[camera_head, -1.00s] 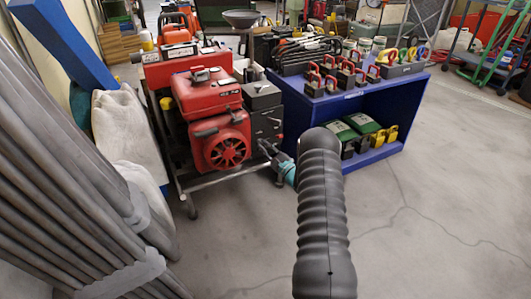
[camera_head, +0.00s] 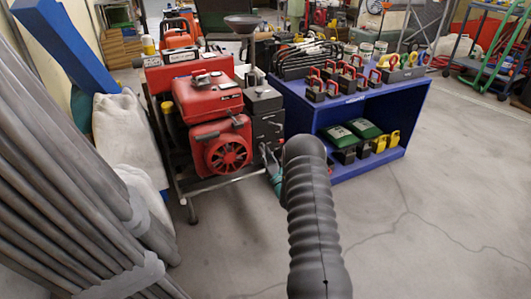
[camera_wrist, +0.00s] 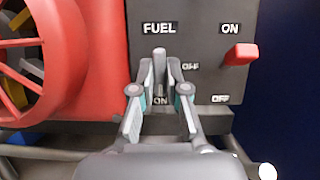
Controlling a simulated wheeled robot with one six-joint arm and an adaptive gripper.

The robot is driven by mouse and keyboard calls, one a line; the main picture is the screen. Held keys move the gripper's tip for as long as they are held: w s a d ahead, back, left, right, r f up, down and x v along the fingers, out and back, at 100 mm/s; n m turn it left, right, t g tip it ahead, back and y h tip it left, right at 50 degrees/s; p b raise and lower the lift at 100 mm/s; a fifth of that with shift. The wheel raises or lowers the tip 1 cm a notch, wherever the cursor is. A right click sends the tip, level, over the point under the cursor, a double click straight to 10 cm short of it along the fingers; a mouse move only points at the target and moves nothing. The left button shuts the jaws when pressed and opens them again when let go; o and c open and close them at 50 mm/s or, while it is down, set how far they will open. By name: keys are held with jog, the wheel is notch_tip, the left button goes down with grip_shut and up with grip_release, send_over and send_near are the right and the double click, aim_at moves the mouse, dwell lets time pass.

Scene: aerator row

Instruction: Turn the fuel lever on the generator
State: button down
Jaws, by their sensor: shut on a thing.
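The red generator (camera_head: 208,95) stands on a wheeled frame left of centre in the head view. Its dark grey panel (camera_wrist: 200,20) fills the middle of the wrist view. The grey fuel lever (camera_wrist: 159,62) stands upright in the picture below the FUEL label, with an ON mark at its lower end and an OFF mark to its right. My gripper (camera_wrist: 160,80) is shut on the lever, a finger on each side. In the head view my gripper (camera_head: 272,165) is at the panel's lower right and my dark arm partly hides it.
A red switch (camera_wrist: 240,54) sits right of the lever, between its own ON and OFF marks. A blue cabinet (camera_head: 375,110) with clamps and boxes stands close right of the generator. Grey pipes (camera_head: 70,190) fill the left foreground. The floor at right is clear.

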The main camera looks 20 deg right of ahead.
jog(key=shift+m+h, duration=0.4)
jog(key=c, duration=1.2)
grip_release()
jog(key=v, duration=1.2)
